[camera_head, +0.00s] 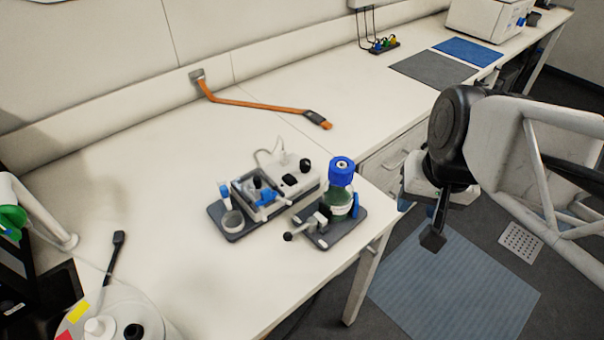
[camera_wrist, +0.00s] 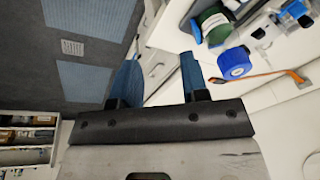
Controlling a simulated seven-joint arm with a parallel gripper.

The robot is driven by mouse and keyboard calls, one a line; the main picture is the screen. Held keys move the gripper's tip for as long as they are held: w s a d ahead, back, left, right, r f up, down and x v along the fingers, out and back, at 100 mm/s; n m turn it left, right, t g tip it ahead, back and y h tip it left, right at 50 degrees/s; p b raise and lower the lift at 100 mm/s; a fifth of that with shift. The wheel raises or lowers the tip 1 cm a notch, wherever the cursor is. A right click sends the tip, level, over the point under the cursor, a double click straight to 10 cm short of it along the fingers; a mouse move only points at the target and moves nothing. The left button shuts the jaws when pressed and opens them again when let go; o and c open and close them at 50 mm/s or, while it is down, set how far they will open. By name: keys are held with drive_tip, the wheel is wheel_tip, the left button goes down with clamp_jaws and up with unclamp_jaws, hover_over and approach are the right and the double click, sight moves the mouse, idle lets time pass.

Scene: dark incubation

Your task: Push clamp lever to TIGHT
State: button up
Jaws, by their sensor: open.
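The clamp lever (camera_head: 290,236) is a short metal arm with a black ball knob, sticking out to the left at the front of a dark base plate (camera_head: 333,238). A bottle with green contents (camera_head: 340,205) and a blue cap (camera_head: 341,172) stands upright on that plate. The cap (camera_wrist: 235,62) also shows in the wrist view. My gripper (camera_head: 420,222) is off the bench's right edge, to the right of the bottle and clear of it. In the wrist view its blue fingers (camera_wrist: 160,78) are apart with nothing between them. The lever is not clear there, and I cannot read any TIGHT mark.
A white device with black knobs (camera_head: 290,183) stands just left of the bottle. A white rounded container (camera_head: 120,315) is at the front left.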

sight(293, 233)
drive_tip(key=w+a+f+m+g+y, duration=0.1)
drive_tip(key=a+f+m, duration=0.3)
drive_tip(key=a, duration=0.4)
drive_tip(key=w+a+f+m+g+y, duration=0.1)
drive_tip(key=w+a+f+m+y, duration=0.1)
drive_tip(key=a, duration=0.6)
wheel_tip(293, 233, down, 3)
drive_tip(key=shift+w+a+f+m+y, duration=0.2)
drive_tip(key=shift+w+m+y, duration=0.15)
drive_tip(key=shift+m+y, duration=0.65)
drive_tip(key=shift+x, duration=3.9)
drive_tip(key=shift+s, duration=0.1)
clamp_jaws()
